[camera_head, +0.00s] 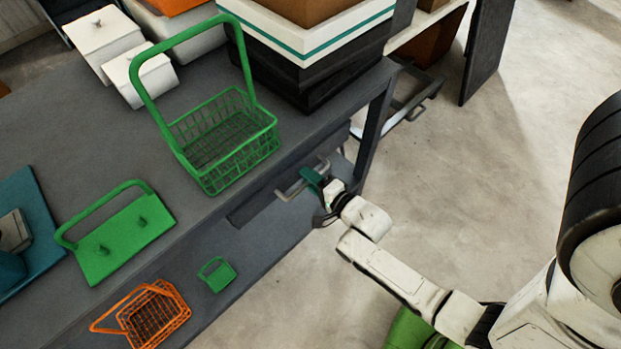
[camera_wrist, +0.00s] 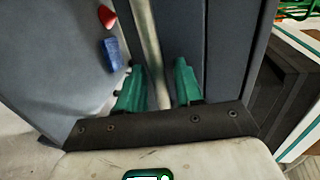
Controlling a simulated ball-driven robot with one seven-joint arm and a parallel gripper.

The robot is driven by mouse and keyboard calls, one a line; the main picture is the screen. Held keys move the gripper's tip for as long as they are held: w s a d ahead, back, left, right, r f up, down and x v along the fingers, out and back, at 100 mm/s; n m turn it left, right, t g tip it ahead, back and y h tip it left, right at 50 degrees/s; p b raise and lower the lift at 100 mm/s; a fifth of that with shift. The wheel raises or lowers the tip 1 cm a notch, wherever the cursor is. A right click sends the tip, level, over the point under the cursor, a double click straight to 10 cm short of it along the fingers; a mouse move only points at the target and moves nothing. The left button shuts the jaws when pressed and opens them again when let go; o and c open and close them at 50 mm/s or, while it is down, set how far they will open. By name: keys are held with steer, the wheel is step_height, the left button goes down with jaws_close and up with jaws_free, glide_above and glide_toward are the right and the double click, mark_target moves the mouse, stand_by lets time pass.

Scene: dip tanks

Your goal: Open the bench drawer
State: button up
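The bench drawer (camera_head: 255,207) sits under the front edge of the grey bench top and looks shut, its front about level with the bench edge. Its pale metal bar handle (camera_head: 290,190) stands out from the front. My gripper (camera_head: 318,186) is at the right end of the handle. In the wrist view, the handle (camera_wrist: 147,30) runs between the two teal fingers of my gripper (camera_wrist: 158,82). The fingers are apart, with a gap visible beside the bar. Whether a finger touches it I cannot tell.
A green wire basket (camera_head: 225,140), a green rack (camera_head: 125,235) and white lidded boxes (camera_head: 105,40) stand on the bench (camera_head: 60,130). An orange basket (camera_head: 150,315) is below. Small red (camera_wrist: 106,16) and blue (camera_wrist: 113,54) objects show in the wrist view.

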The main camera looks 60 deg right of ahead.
steer(key=shift+c, duration=0.2)
jaws_close()
steer(key=shift+s, duration=0.1)
